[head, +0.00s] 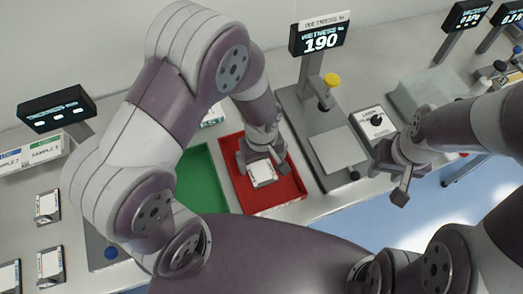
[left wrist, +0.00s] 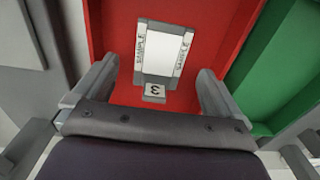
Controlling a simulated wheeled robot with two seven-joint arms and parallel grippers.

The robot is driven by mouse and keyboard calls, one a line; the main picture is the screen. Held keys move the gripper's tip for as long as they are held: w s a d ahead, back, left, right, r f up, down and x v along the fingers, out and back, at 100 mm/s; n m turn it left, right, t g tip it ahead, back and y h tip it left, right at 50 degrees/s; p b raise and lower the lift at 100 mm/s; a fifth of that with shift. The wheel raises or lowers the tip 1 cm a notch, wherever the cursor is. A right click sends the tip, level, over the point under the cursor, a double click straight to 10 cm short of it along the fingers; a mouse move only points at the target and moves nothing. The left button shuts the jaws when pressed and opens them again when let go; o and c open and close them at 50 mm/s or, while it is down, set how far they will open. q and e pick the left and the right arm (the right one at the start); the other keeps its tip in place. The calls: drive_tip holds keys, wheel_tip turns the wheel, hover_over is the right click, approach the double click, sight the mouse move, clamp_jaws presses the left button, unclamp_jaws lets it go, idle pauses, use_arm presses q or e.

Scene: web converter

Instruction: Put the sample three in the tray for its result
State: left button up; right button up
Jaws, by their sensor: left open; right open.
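Sample three (left wrist: 165,52), a white pad in a grey frame with "SAMPLE" on its sides and a tab marked 3, lies in the red tray (left wrist: 113,22). In the head view the sample (head: 262,172) rests on the red tray (head: 275,200), and the green tray (head: 203,178) is just left of it. My left gripper (head: 263,160) is over the red tray at the sample. Its fingers (left wrist: 150,88) are open, one on each side of the sample and apart from it. My right gripper (head: 385,178) is open and empty, right of the wetness device.
A wetness device (head: 338,150) with a display reading 190 (head: 320,40) stands right of the red tray. A knob box (head: 374,122) is beside it. At left are a dark display (head: 55,108), labelled sample holders (head: 44,150) and several other samples (head: 48,206).

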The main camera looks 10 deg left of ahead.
sight(259, 170)
use_arm(q)
wheel_tip(259, 170, up, 9)
drive_tip(key=s+a+r+m+t, duration=0.1)
drive_tip(key=s+a+r+m, duration=0.1)
drive_tip(key=a+m, duration=0.5)
drive_tip(key=shift+s+a+r, duration=0.35)
drive_tip(key=shift+a+r, duration=0.1)
drive_tip(key=shift+a, duration=0.7)
drive_tip(key=shift+w+d, duration=0.1)
